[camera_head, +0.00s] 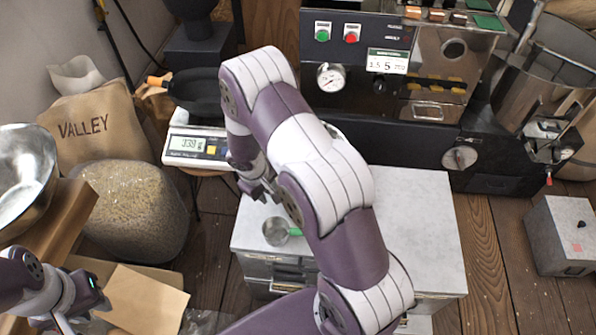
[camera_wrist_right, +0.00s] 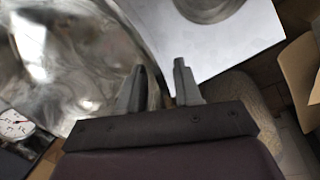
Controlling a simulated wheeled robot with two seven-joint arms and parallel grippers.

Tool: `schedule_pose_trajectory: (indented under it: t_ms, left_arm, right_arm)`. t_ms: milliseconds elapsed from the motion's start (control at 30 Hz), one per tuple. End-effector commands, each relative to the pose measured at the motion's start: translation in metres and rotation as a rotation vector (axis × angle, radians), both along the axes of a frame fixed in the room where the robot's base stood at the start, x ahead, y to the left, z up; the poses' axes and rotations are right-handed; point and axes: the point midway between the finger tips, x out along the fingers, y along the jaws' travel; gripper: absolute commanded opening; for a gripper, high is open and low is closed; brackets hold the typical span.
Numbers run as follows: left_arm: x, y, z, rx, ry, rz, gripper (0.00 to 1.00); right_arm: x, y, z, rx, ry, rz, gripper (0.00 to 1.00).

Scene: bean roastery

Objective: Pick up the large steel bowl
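The large steel bowl (camera_head: 22,178) is at the left edge in the head view, tilted and partly cut off, above a wooden ledge. My left gripper (camera_head: 68,322) is below it at the lower left, apart from it; its fingers are too unclear to judge. My right arm reaches across the middle, with its gripper (camera_head: 264,190) above the grey cabinet, far right of the bowl. In the right wrist view my right gripper (camera_wrist_right: 160,85) has its fingers apart and holds nothing visible. A big shiny curved steel surface (camera_wrist_right: 65,60) fills the left there; I cannot tell whether it is this bowl.
The grey cabinet (camera_head: 420,225) carries a small scoop (camera_head: 276,231) with a green handle. A scale (camera_head: 195,148), a bean-filled sack (camera_head: 130,215) and a VALLEY sack (camera_head: 95,125) stand between bowl and right gripper. A cardboard box (camera_head: 147,300) is near my left gripper. The roaster (camera_head: 360,45) stands behind.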

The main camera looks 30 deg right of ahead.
Motion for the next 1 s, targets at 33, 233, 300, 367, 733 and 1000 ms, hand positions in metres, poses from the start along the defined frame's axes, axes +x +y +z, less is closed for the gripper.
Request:
schedule_pose_trajectory:
  t_ms: [33, 233, 300, 367, 733, 1000]
  left_arm:
    - [0.0000, 0.0000, -0.0029, 0.000, 0.000, 0.000, 0.31]
    - [0.0002, 0.0000, -0.0019, 0.000, 0.000, 0.000, 0.31]
    - [0.0002, 0.0000, -0.0019, 0.000, -0.001, 0.000, 0.31]
    - [0.0002, 0.0000, -0.0019, 0.000, -0.001, 0.000, 0.31]
    - [0.0002, 0.0000, -0.0019, 0.000, 0.000, 0.000, 0.31]
    - [0.0001, 0.0000, -0.0019, 0.000, 0.000, 0.000, 0.31]
  right_arm:
    - [0.0003, -0.0010, -0.0060, 0.000, 0.000, 0.002, 0.34]
    - [0.0007, -0.0015, -0.0065, 0.000, -0.001, 0.001, 0.34]
    - [0.0007, -0.0016, -0.0065, 0.000, -0.001, 0.001, 0.24]
    - [0.0007, -0.0016, -0.0065, 0.000, -0.001, 0.001, 0.05]
    - [0.0004, -0.0015, -0.0065, 0.000, 0.000, 0.001, 0.00]
    - [0.0003, -0.0014, -0.0066, 0.000, 0.000, 0.001, 0.00]
